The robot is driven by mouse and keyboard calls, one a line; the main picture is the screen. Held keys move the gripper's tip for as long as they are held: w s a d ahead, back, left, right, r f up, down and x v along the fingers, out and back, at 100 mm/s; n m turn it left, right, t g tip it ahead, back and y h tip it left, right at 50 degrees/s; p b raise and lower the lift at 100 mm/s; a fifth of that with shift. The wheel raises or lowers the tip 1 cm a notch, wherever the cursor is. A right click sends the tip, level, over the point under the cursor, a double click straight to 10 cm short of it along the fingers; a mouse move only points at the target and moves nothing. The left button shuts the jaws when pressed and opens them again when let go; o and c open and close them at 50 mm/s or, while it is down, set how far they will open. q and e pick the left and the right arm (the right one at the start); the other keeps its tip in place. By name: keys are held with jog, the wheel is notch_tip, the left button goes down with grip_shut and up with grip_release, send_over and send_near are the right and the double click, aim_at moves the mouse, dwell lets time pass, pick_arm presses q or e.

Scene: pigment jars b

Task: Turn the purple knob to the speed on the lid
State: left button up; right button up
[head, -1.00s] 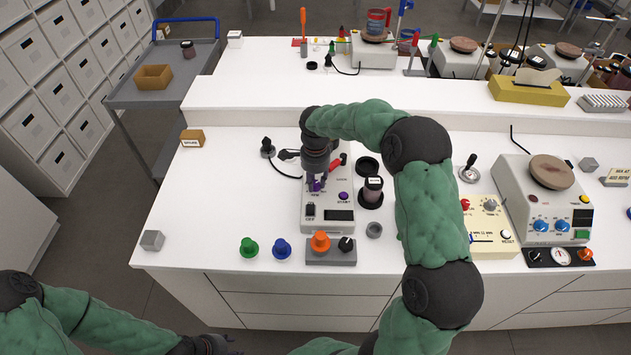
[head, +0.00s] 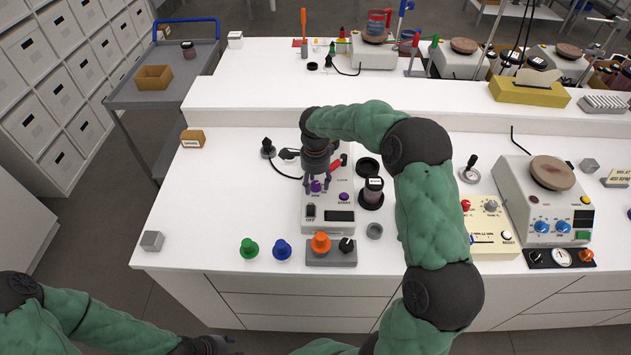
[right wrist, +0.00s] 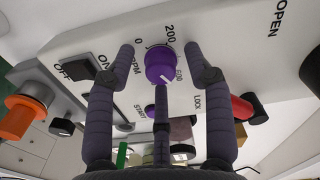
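The purple knob (head: 316,186) sits on the white device (head: 327,226). In the right wrist view the knob (right wrist: 160,64) shows a white pointer line aimed down-right, near a mark that looks like 600; 0 and 200 are also printed on the dial. My right gripper (head: 317,188) is over the knob. In the right wrist view its fingers (right wrist: 160,58) are spread to the knob's sides with gaps, and one finger is below it. A dark jar (head: 373,185) with a labelled lid stands right of the device; the lid's writing is too small to read. My left gripper (head: 213,346) is partly cut off at the bottom edge.
A second purple START button (head: 344,197) and a red lever (head: 335,162) are on the device. A yellow-cream box (head: 490,228) is to the right. The table's left side is mostly clear.

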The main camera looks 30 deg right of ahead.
aim_at(316, 184)
notch_tip(316, 184, up, 12)
dwell(0.6)
dwell(0.5)
